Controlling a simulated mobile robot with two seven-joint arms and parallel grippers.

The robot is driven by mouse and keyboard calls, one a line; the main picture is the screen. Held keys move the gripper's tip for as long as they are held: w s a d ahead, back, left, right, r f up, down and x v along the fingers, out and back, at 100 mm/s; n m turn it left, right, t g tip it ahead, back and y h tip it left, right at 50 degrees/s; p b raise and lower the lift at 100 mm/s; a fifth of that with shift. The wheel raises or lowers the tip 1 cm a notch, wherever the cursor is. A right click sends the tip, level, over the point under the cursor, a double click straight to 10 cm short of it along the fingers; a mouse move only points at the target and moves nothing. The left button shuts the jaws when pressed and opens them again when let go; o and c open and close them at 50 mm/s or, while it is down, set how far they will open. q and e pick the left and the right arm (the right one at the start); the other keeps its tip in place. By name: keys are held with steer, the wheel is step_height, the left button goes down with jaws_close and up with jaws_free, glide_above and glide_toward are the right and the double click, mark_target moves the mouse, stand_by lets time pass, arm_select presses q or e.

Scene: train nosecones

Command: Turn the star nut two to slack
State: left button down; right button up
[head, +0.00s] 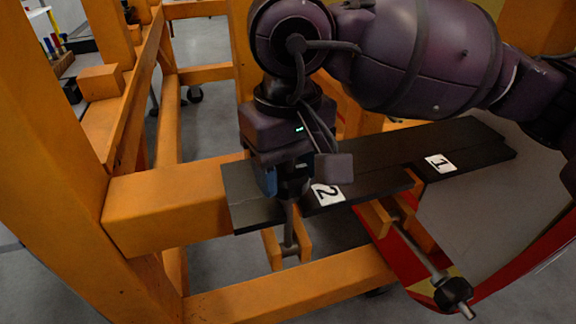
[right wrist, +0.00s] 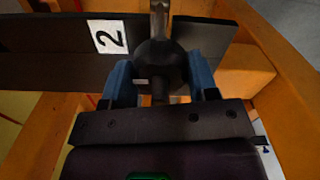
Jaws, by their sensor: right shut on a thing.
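The star nut two (right wrist: 160,66) is a dark round knob on a metal rod, beside the white label "2" (head: 327,194). In the right wrist view the label (right wrist: 107,37) lies left of the knob. My right gripper (head: 287,180) points down over it, and its two blue fingers (right wrist: 160,80) are shut on the knob from both sides. In the head view the gripper mostly hides the knob; its rod (head: 289,226) shows below. My left gripper is not in view.
A black plate (head: 465,140) carries labels "2" and "1" (head: 440,163). Another dark knob on a rod (head: 453,293) hangs out at lower right. Orange beams (head: 170,205) frame the left and front.

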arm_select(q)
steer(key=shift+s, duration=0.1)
arm_select(e)
steer(key=o, duration=0.8)
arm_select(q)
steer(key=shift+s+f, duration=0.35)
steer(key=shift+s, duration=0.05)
arm_select(e)
steer(key=shift+o, duration=0.7)
step_height(320, 180, up, 10)
steer(key=shift+f+p, duration=0.2)
steer(key=shift+p, duration=0.5)
steer(key=shift+r, duration=0.55)
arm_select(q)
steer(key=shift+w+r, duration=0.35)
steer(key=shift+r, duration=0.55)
arm_select(e)
steer(key=shift+r, duration=0.1)
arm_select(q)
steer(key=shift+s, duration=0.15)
arm_select(e)
steer(key=shift+s, duration=0.1)
